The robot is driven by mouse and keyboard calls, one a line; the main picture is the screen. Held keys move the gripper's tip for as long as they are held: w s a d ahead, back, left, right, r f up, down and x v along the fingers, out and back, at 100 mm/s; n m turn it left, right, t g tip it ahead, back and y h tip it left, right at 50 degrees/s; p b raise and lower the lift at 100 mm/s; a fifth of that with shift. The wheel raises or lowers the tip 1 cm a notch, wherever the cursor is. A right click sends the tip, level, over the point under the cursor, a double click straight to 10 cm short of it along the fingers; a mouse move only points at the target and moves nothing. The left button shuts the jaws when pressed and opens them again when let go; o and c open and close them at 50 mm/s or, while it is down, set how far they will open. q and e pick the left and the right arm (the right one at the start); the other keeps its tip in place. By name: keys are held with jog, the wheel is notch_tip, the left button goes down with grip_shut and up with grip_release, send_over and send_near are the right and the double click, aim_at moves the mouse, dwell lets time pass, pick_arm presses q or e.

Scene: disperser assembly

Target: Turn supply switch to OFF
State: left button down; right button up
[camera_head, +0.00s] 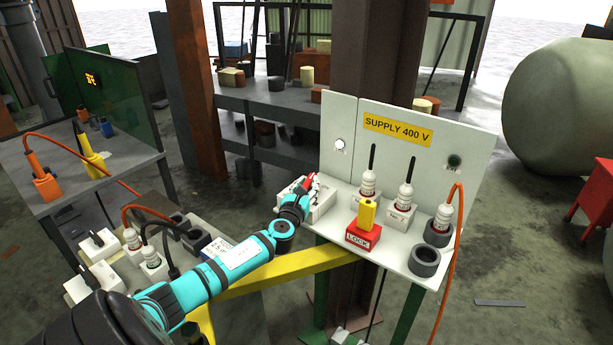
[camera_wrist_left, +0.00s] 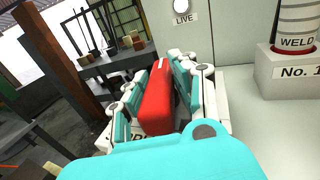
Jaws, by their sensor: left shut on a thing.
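The supply switch is a white box (camera_head: 322,205) at the left end of the panel shelf, with a red handle (camera_head: 312,179) on it. My left gripper (camera_head: 306,187) reaches it from the lower left and is shut on the handle. In the left wrist view the red handle (camera_wrist_left: 157,95) stands between the two white and teal fingers (camera_wrist_left: 160,88). The lettering on the box is mostly hidden by the gripper. A white lamp (camera_head: 339,145), labelled LIVE in the wrist view (camera_wrist_left: 181,5), looks lit. My right gripper is not in view.
The grey panel (camera_head: 460,140) bears a yellow SUPPLY 400 V sign (camera_head: 397,130) and a dark green lamp (camera_head: 454,161). Right of the switch stand a red and yellow LOCK block (camera_head: 363,236), several plugs (camera_head: 404,198) and grey rings (camera_head: 424,262). An orange cable (camera_head: 452,270) hangs at right.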

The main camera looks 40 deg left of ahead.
pick_arm(q)
jog(key=n+g+y, duration=0.1)
jog(key=n+y, duration=0.1)
jog(key=shift+r+g+y+p, duration=0.1)
jog(key=shift+g+y+p, duration=0.2)
jog(key=shift+y+p, duration=0.1)
jog(key=shift+n+g+y, duration=0.6)
jog(key=shift+y, duration=0.1)
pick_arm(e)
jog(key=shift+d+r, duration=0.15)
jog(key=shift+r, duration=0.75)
pick_arm(q)
jog(key=shift+n+g+y, duration=0.4)
jog(key=shift+y, duration=0.1)
jog(key=shift+w+d+n+g+y, duration=0.1)
jog(key=shift+w+n+g+y, duration=0.05)
jog(key=shift+n+g+y, duration=1.1)
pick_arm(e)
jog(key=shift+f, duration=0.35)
pick_arm(q)
jog(key=shift+f+n+g+y+b, duration=0.2)
jog(key=shift+n+g+y+b, duration=0.4)
jog(key=shift+g, duration=0.65)
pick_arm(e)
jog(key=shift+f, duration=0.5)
pick_arm(q)
jog(key=c, duration=1.1)
grip_release()
jog(key=shift+h, duration=0.25)
jog(key=shift+r, duration=0.1)
